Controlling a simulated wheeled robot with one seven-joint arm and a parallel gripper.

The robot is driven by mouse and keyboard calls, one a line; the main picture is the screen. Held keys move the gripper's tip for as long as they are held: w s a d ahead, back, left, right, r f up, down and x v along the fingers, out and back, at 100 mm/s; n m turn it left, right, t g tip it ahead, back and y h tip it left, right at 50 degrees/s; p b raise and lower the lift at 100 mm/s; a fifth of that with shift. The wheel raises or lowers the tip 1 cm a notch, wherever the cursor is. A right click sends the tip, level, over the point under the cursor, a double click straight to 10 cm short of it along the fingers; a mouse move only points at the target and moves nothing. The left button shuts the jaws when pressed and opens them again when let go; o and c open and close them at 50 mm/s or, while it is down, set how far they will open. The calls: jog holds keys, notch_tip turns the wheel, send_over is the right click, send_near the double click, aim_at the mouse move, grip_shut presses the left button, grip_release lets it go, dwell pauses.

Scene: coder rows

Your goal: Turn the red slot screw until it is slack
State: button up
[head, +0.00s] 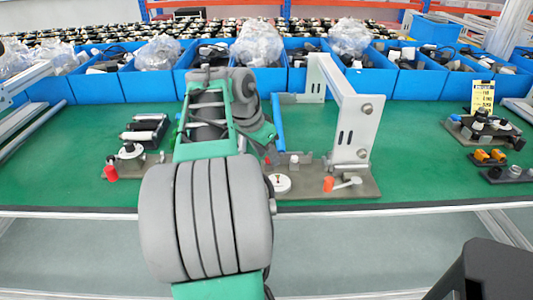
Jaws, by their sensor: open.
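My arm rises in front of me over the green bench (420,150). Its end and my gripper (266,149) are mostly hidden behind my own arm links; only a small dark part shows, low over the left side of a grey fixture plate (345,191). A small dark red spot (267,160) shows just below it; I cannot tell whether this is the red slot screw. No screw slot can be made out. Any contact between gripper and screw is hidden.
A grey bracket (355,120) stands on the plate, right of my arm. An orange-red knob (328,184) and a white disc (281,184) are at the plate's front. A red knob (111,172) is at left. Blue bins (150,86) line the back.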

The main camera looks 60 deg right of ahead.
jog(key=p+v, duration=0.3)
jog(key=v, duration=0.4)
jog(key=shift+a+r, duration=0.2)
jog(key=shift+r, duration=0.15)
